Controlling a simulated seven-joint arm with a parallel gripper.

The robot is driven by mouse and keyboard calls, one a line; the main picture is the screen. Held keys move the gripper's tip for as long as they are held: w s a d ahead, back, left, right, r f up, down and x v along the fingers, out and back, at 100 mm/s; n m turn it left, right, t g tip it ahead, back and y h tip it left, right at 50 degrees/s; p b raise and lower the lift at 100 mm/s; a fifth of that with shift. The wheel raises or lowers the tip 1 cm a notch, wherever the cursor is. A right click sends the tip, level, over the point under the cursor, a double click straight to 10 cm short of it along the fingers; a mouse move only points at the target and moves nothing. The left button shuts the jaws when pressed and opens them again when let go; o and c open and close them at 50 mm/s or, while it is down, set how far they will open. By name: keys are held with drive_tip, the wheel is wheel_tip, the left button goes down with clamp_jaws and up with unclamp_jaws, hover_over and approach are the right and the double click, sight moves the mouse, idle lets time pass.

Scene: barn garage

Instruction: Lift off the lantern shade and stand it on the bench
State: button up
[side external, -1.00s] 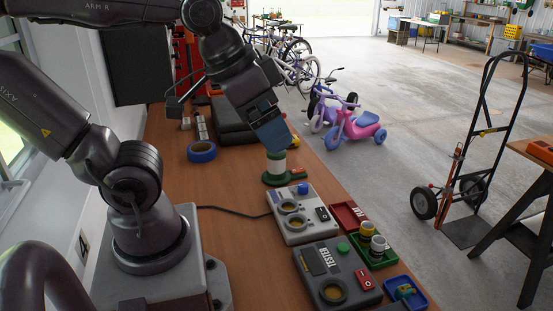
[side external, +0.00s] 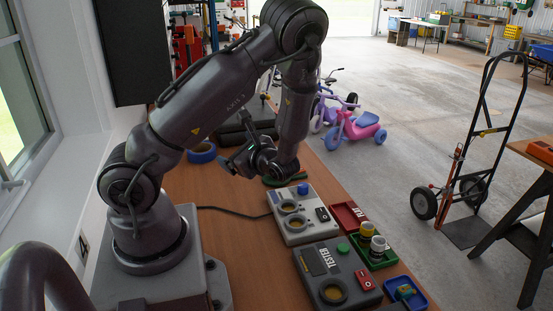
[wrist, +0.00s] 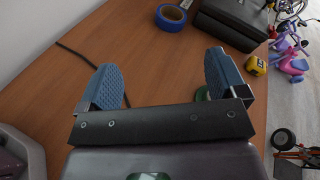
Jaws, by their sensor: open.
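The lantern is mostly hidden behind my arm in the side view; only a bit of its green base (side external: 274,182) shows on the bench (side external: 235,240). In the wrist view a small green part (wrist: 202,95) shows beside the right finger, mostly covered by it; I cannot tell whether it is shade or base. My gripper (wrist: 162,78) is open, its two blue pads wide apart with bare bench between them. I cannot make out the shade in either view.
A blue tape roll (wrist: 171,17), dark case (wrist: 230,22) and yellow tape measure (wrist: 256,65) lie beyond my gripper. A pale box (side external: 300,225), dark tester (side external: 338,290) and red (side external: 345,217), green (side external: 382,264) and blue (side external: 417,298) trays fill the near bench. A cable crosses the bench.

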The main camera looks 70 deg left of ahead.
drive_tip(key=w+a+f+m+t+y, duration=0.1)
drive_tip(key=w+a+f+m+t, duration=0.15)
drive_tip(key=w+m+t, duration=0.35)
drive_tip(key=w+a+f+m+t+y, duration=0.1)
drive_tip(key=w+a+m+t, duration=0.25)
drive_tip(key=m+t, duration=0.4)
drive_tip(key=shift+g, duration=0.25)
drive_tip(key=f, duration=0.8)
drive_tip(key=shift+w+d+f, duration=0.1)
drive_tip(key=shift+w+d, duration=0.2)
drive_tip(key=shift+w, duration=0.05)
drive_tip(key=shift+w+a, duration=0.25)
drive_tip(key=shift+a, duration=0.35)
drive_tip(key=shift+r+x, duration=0.1)
drive_tip(key=shift+x, duration=1.4)
drive_tip(key=shift+r+x, duration=0.15)
drive_tip(key=shift+x, duration=1.4)
drive_tip(key=shift+c, duration=0.5)
drive_tip(key=c, duration=0.9)
